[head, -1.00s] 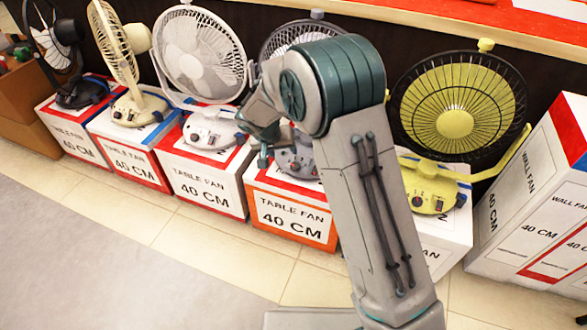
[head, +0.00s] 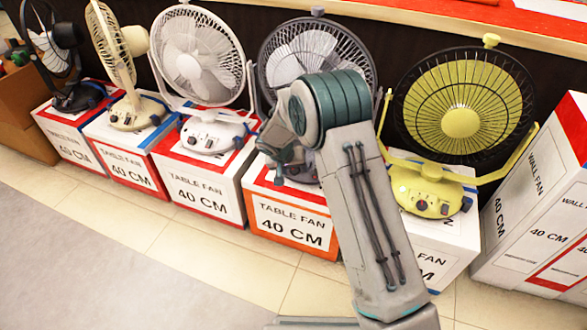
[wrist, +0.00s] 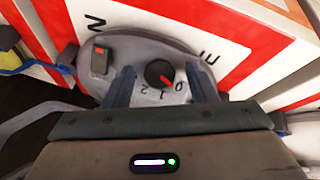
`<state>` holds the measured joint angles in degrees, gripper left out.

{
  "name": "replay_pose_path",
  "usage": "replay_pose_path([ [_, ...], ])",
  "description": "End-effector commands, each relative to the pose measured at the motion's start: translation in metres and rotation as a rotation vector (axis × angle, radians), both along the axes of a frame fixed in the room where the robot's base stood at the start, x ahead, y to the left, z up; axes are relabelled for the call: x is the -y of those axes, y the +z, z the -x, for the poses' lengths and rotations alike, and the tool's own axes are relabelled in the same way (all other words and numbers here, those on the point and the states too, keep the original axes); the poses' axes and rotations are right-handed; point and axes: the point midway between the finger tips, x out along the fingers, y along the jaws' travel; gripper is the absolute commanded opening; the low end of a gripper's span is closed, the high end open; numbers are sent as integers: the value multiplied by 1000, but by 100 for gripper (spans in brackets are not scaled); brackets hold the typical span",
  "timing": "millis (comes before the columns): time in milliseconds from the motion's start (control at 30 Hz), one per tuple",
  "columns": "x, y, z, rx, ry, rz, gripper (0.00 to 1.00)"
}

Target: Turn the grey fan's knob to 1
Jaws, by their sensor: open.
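The grey fan (head: 316,42) stands on a table-fan box behind my arm in the head view. Its base is mostly hidden there by my arm. In the wrist view the grey base (wrist: 220,48) shows a dark round knob (wrist: 158,73) with a red pointer mark. The mark points to the lower right, towards the 0; the marks 1 and 2 lie further left below the knob. My gripper (wrist: 160,68) is open, one finger on each side of the knob, with gaps to both. I cannot tell its exact height over the base.
A rocker switch (wrist: 101,61) with a red spot sits left of the knob, close to the left finger. In the head view a white fan (head: 203,60) stands to the left and a yellow fan (head: 422,190) to the right. The floor (head: 180,245) in front is clear.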

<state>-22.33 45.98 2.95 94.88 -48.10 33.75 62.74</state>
Motion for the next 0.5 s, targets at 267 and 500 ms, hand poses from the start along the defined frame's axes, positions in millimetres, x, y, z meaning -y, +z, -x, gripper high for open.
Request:
replay_pose_path([
  [267, 0, 0, 0, 0, 0, 0, 7],
  [500, 0, -1, 0, 4, -15, -12, 7],
])
